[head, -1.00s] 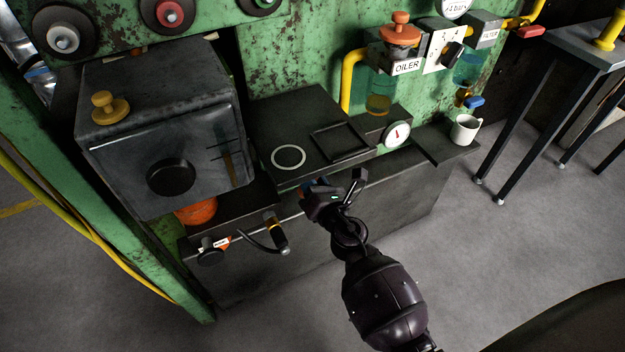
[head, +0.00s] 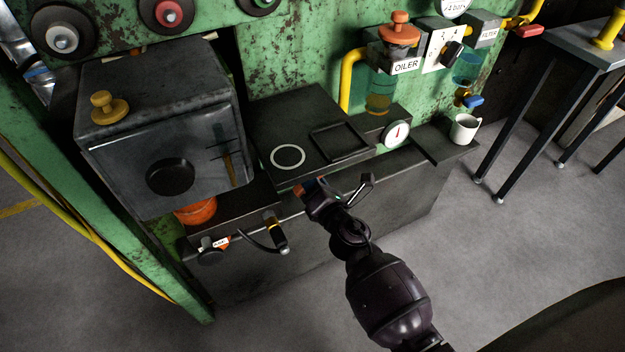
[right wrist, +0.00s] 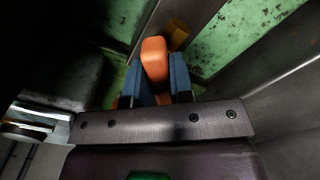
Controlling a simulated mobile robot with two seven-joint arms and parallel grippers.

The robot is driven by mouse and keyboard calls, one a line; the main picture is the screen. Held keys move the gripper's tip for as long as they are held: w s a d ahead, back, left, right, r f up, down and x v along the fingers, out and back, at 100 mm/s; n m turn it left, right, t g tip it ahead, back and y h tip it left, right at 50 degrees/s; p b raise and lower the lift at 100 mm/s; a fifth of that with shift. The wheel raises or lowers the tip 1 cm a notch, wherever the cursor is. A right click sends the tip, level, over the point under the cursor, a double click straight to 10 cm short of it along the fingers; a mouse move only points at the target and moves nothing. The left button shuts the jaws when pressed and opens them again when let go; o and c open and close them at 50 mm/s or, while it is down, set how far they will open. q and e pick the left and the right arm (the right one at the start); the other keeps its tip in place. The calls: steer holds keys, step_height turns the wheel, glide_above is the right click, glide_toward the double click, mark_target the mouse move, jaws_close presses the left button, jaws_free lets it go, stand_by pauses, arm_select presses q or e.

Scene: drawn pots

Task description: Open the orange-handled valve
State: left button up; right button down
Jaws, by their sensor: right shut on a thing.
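The orange valve handle (right wrist: 154,60) lies between the two blue fingers of my right gripper (right wrist: 158,84) in the right wrist view, and they are shut on it. In the head view, a small orange part of the handle (head: 299,190) shows at the tip of my right gripper (head: 308,188), by the front edge of the dark bench. The valve body is not clearly visible; a yellow-orange part (right wrist: 178,33) shows behind the handle. My left gripper is not in view.
A dark box (head: 205,150) with a round knob stands left of the gripper. A pressure gauge (head: 396,135) and white mug (head: 463,129) are at right. The floor in front is clear.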

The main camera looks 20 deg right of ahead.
steer(key=m, duration=0.2)
steer(key=shift+d+f+m, duration=0.1)
steer(key=shift+m, duration=0.3)
steer(key=m, duration=0.3)
steer(key=shift+f+m, duration=0.1)
steer(key=shift+m, duration=0.9)
steer(key=shift+d+f, duration=0.1)
steer(key=c, duration=1)
jaws_free()
